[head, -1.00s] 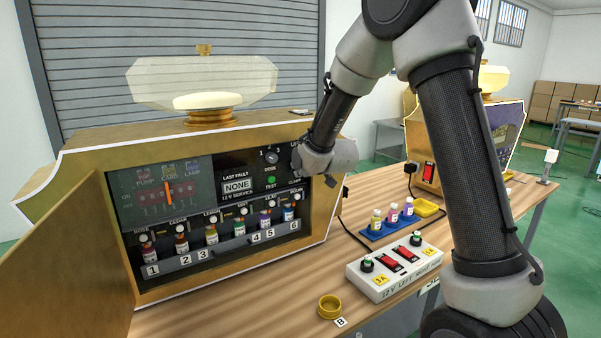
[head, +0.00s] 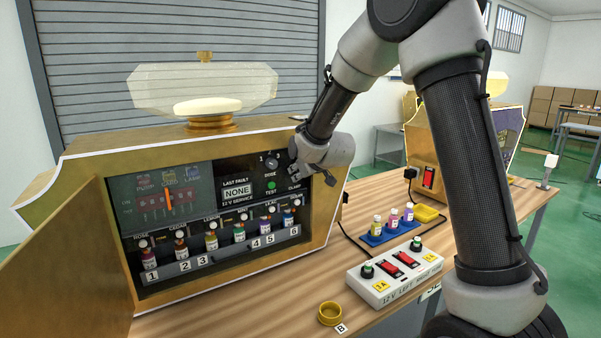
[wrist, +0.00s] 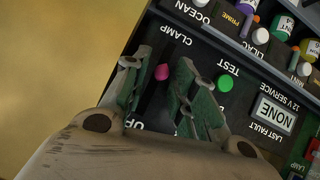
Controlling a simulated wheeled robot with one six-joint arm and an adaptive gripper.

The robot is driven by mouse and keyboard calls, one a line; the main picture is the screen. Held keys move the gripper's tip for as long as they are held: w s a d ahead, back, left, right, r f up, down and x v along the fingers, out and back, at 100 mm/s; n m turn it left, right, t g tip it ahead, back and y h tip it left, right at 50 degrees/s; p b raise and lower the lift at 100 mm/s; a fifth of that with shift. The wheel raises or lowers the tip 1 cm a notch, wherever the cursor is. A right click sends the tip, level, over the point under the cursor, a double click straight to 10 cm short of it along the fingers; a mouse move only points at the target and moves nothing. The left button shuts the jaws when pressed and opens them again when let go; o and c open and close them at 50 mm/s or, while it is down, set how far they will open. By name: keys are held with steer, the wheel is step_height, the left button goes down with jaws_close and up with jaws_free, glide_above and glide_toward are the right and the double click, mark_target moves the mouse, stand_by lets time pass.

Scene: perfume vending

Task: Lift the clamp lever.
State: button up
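The clamp lever (wrist: 162,72) shows in the wrist view as a small pink-red knob at a dark slot in the black panel, near the CLAMP label. My gripper (wrist: 155,75) is open, with one green-grey finger on each side of the knob. I see gaps between the knob and the fingers, and cannot tell how deep they reach around it. In the head view my gripper (head: 293,171) is at the right end of the panel, just above the CLAMP label; the lever is hidden there.
The green TEST button (wrist: 224,82) is close beside one finger. Several bottles (head: 211,238) stand in the row below the panel. The machine's open door (head: 60,265) is at left. A white switch box (head: 395,278) and blue bottle tray (head: 388,236) are on the table.

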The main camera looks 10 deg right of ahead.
steer(key=v, duration=1.2)
